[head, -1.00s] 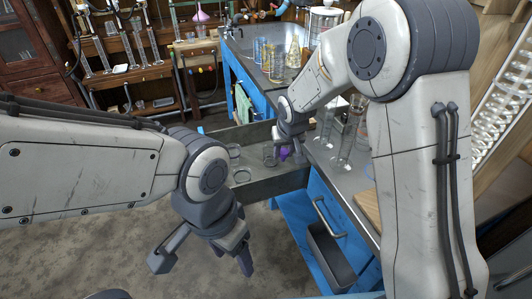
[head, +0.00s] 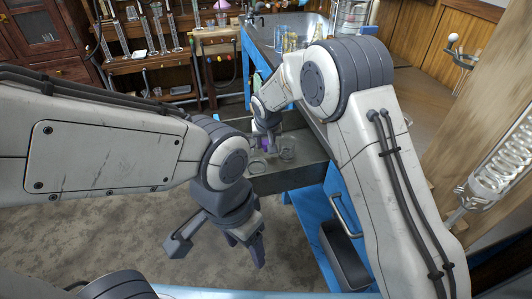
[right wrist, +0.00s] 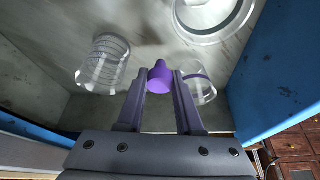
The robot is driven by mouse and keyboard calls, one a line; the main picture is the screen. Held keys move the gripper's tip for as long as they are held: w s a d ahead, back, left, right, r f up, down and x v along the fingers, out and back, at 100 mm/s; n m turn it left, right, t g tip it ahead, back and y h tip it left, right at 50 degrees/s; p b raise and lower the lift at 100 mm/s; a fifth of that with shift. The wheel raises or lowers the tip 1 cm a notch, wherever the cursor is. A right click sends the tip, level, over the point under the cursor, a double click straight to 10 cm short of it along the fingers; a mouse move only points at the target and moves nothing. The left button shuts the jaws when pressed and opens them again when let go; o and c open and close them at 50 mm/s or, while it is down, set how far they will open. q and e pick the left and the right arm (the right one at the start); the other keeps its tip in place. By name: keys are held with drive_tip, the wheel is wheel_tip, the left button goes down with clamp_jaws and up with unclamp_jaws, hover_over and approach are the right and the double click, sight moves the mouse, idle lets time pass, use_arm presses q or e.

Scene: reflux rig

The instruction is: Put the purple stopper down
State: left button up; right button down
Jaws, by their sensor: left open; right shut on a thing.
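The purple stopper (right wrist: 160,78) is held between the fingertips of my right gripper (right wrist: 160,88) in the right wrist view. In the head view the stopper (head: 265,144) is small and partly hidden, under my right gripper (head: 264,133) and over the grey open drawer (head: 290,181). I cannot tell whether the stopper touches the drawer floor. My left gripper (head: 219,248) is open and empty, low over the floor in front of the drawer.
Glass vessels stand around the stopper in the drawer: one at left (right wrist: 103,65), one close at right (right wrist: 199,88), one at the top (right wrist: 214,18). Blue side panels (right wrist: 283,75) flank the drawer. A bench (head: 290,27) with glassware is behind.

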sight(266, 149)
drive_tip(key=shift+f+b, duration=0.5)
drive_tip(key=shift+f, duration=1.35)
drive_tip(key=shift+f, duration=0.15)
drive_tip(key=c, duration=0.6)
unclamp_jaws()
drive_tip(key=shift+o, duration=0.2)
